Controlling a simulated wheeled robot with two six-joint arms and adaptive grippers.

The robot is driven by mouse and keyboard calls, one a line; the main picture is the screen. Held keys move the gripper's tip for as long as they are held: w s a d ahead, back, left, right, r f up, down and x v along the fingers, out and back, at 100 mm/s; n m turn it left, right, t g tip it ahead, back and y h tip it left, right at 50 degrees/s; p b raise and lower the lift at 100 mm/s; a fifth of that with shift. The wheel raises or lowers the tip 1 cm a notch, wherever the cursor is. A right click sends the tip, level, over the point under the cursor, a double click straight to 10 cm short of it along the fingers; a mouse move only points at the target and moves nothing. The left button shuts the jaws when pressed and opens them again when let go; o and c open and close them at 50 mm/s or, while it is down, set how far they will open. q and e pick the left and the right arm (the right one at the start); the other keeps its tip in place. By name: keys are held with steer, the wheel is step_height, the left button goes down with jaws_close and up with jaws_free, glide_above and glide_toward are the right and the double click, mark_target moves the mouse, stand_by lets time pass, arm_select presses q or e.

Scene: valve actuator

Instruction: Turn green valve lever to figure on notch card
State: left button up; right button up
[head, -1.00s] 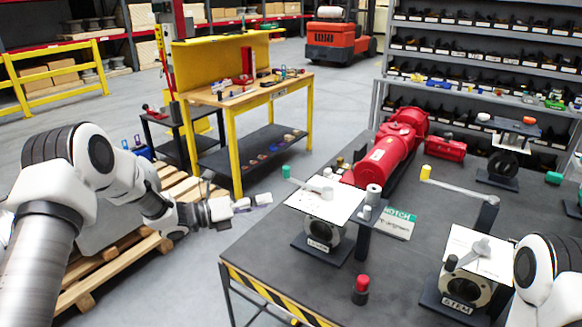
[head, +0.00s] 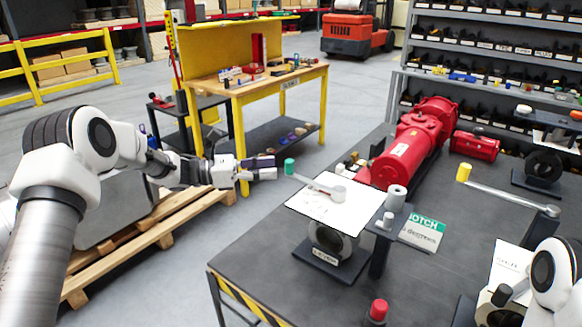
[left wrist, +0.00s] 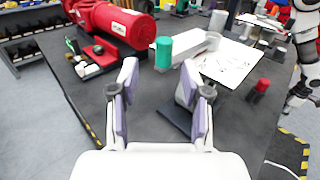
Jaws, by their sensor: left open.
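The green valve lever (head: 318,186) is a grey bar with a green knob (head: 290,167) at its left end, on a white dial plate (head: 320,208) above a dark valve stand. In the left wrist view the green knob (left wrist: 163,54) stands upright ahead of the fingers. The notch card (head: 425,233), white with a green header, lies on the table right of the stand; its figure is too small to read. My left gripper (head: 268,167) is open and empty, just left of the knob and apart from it. It also shows in the left wrist view (left wrist: 159,80). My right gripper is out of view.
A grey post (head: 390,225) stands right of the dial plate. A red-knobbed part (head: 378,311) is at the front, a yellow-knobbed lever (head: 505,192) at right. A large red actuator (head: 410,150) lies behind. My right arm is at the lower right.

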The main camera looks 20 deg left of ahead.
mark_target(290, 173)
arm_select(q)
steer(key=x, duration=0.1)
steer(key=p+x, duration=0.1)
steer(key=x, duration=0.1)
steer(key=r+x, duration=0.1)
steer(key=x, duration=0.1)
steer(key=shift+s+d, duration=0.1)
steer(key=shift+s, duration=0.25)
steer(key=shift+w+d+f+p, duration=0.25)
steer(key=shift+w+d+p, duration=0.05)
steer(key=shift+d, duration=0.1)
steer(key=shift+f, duration=0.1)
